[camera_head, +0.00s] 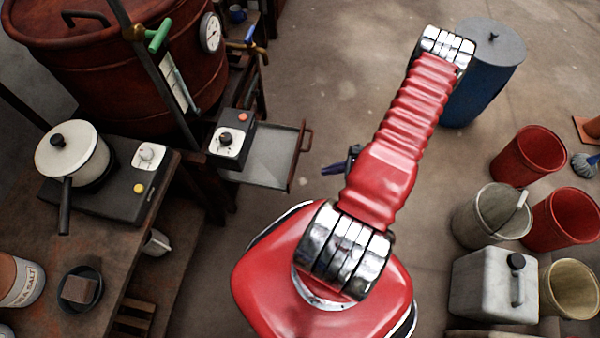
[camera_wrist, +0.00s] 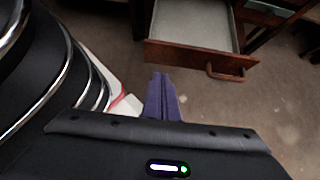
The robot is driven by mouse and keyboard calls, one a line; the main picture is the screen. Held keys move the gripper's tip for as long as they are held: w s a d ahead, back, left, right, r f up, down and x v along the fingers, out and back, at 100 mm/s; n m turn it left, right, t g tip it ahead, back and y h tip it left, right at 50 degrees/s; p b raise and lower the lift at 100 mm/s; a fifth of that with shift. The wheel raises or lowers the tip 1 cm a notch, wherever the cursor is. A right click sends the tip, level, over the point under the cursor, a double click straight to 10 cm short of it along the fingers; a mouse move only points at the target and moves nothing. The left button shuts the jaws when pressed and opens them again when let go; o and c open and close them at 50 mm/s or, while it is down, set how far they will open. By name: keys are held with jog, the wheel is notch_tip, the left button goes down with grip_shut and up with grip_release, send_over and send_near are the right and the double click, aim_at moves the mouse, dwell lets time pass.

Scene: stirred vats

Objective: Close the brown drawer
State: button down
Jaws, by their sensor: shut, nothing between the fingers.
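The brown drawer (camera_head: 293,168) is pulled out from under the bench in the head view, its grey inside bare and empty. Its front (camera_wrist: 190,55) and bar handle (camera_wrist: 226,73) show at the top of the wrist view. My gripper (camera_wrist: 161,76) is shut and empty, its purple fingers pointing toward the drawer front, left of the handle in that view. Whether the tips touch the front is unclear, but a small gap seems to show. In the head view my gripper (camera_head: 327,170) is mostly hidden behind my red arm, right of the drawer.
A control box (camera_head: 232,138) with a dial stands beside the drawer. A hot plate (camera_head: 125,185) holds a white pot (camera_head: 72,155). A red vat (camera_head: 110,70) stands behind. Right are a blue barrel (camera_head: 485,75), several buckets and a jerrycan (camera_head: 493,285). Floor beyond the drawer is clear.

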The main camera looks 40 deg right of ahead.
dwell(0.3)
jog(key=w+a+r+x, duration=0.1)
jog(key=r+x, duration=0.1)
jog(key=x, duration=1)
jog(key=shift+w+a+f, duration=0.25)
jog(key=shift+w, duration=0.35)
jog(key=shift+w, duration=0.1)
